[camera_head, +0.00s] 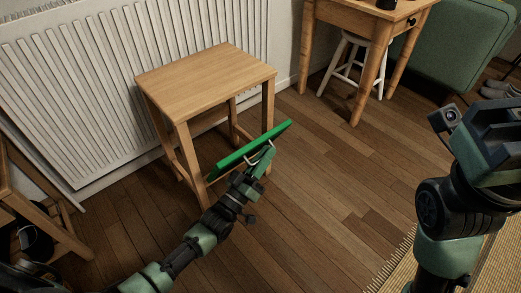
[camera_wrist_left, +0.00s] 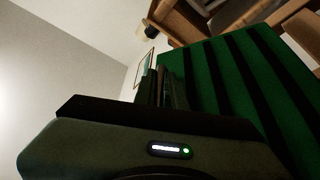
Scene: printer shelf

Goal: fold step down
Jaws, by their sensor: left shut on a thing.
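The folding step is a bright green panel (camera_head: 230,158) on the front of a wooden step stool (camera_head: 205,80) in the head view. It is tilted, its right end higher in the picture. A pale wire handle (camera_head: 258,158) shows at its edge. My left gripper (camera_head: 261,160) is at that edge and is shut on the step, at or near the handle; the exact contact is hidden. In the left wrist view the green step (camera_wrist_left: 235,85) with black strips fills the right side. My right gripper (camera_head: 490,120) is raised at the right, its fingers unclear.
A white radiator (camera_head: 95,90) stands right behind the stool. A wooden table (camera_head: 350,18) with a white stool (camera_head: 347,65) is at the back, and a green sofa (camera_head: 455,45) at back right. The wooden floor (camera_head: 325,190) right of the stool is clear.

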